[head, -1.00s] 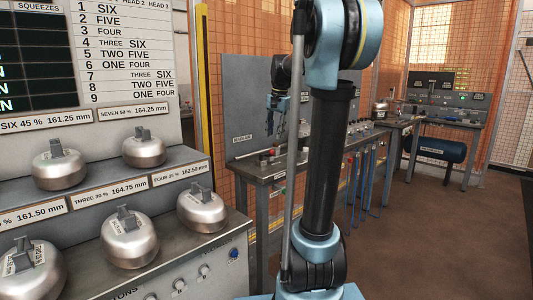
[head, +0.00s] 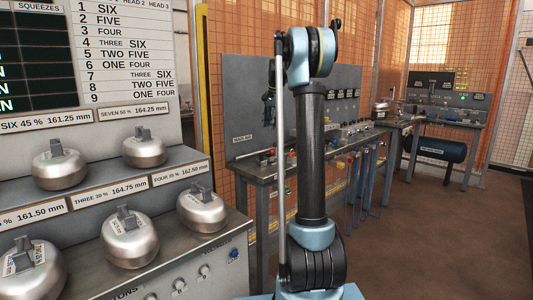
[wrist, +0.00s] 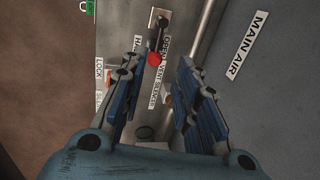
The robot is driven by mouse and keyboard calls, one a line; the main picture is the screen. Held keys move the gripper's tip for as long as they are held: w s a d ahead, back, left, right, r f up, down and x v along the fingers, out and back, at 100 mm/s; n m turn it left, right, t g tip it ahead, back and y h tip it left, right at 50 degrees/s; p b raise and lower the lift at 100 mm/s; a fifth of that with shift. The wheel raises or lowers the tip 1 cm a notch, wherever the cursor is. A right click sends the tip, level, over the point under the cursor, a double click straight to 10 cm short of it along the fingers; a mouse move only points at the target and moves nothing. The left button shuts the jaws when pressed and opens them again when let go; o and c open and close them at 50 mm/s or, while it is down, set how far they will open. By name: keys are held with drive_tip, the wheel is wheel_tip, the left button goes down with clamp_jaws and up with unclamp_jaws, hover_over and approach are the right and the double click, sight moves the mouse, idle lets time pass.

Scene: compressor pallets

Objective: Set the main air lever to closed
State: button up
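My gripper (wrist: 161,61) is open, with blue fingers spread either side of the space near the knob. The knob appears beyond the fingertips, nearer the left one; I cannot tell whether they touch.
The workbench (head: 262,175) carries several other valves and hoses. At left, a stand holds several silver round weights (head: 60,168). A second bench with a control panel (head: 440,95) and a blue tank (head: 435,148) are at right. The brown floor at right is clear.

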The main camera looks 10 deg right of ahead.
sight(267, 154)
drive_tip(key=f, duration=0.5)
drive_tip(key=w+a+f, duration=0.1)
drive_tip(key=f, duration=0.3)
drive_tip(key=w+f, duration=0.1)
drive_tip(key=f, duration=0.4)
drive_tip(key=shift+w+a+f, duration=0.1)
drive_tip(key=shift+a+f, duration=0.2)
drive_tip(key=shift+a, duration=0.1)
clamp_jaws()
drive_tip(key=shift+d, duration=0.1)
